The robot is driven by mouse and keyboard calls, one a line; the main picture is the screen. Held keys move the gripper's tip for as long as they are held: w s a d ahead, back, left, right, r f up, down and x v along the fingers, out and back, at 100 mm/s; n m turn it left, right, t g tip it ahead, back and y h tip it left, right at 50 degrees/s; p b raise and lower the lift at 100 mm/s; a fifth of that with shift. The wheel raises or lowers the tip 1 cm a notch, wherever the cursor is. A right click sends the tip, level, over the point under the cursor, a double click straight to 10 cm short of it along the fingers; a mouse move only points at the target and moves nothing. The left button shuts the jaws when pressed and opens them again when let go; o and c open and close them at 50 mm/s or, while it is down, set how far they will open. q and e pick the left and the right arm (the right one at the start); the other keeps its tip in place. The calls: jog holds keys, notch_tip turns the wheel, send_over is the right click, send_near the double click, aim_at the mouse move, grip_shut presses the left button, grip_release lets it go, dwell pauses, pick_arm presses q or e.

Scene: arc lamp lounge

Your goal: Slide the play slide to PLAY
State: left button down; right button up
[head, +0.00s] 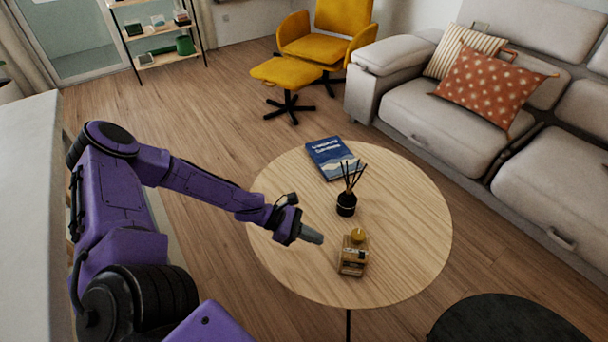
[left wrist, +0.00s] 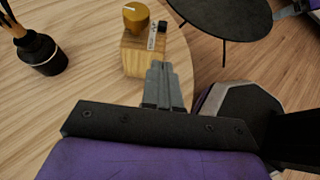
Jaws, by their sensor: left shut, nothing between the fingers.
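A small wooden box with a yellow knob (head: 357,235) on top stands on the round wooden table near its front edge. In the left wrist view the wooden box (left wrist: 140,56) also shows a small black slide piece (left wrist: 162,27) and a pale label strip beside the knob; the lettering is too small to read. My left gripper (head: 316,237) is shut and empty, to the left of the box in the head view. In the left wrist view its fingertips (left wrist: 158,70) overlap the near right part of the box; I cannot tell whether they touch it.
A black reed diffuser (head: 346,205) stands behind the box on the round table (head: 290,200), with a blue book (head: 333,158) farther back. A dark round side table (head: 505,320) is at front right. A grey sofa (head: 400,99) is beyond.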

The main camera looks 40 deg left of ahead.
pick_arm(q)
jog(key=p+v, duration=0.1)
jog(key=v, duration=0.2)
pick_arm(e)
notch_tip(320, 180, up, 2)
jog(key=shift+r, duration=0.15)
pick_arm(q)
jog(key=s+a+f+m+g+y, duration=0.2)
jog(key=s+a+f+m+y, duration=0.35)
jog(key=y, duration=0.45)
jog(key=s+d+f+m+y+p, duration=0.1)
jog(key=s+d+m+y, duration=0.1)
jog(key=s+m, duration=0.4)
jog(key=s+d+f+m+y+p, duration=0.1)
jog(key=s+d+m, duration=0.2)
jog(key=s+m, duration=0.2)
jog(key=s, duration=0.3)
jog(key=shift+s+m+g+y, duration=0.15)
jog(key=shift+m+g+y, duration=0.15)
jog(key=shift+m+y, duration=0.1)
pick_arm(e)
jog(key=shift+r, duration=0.9)
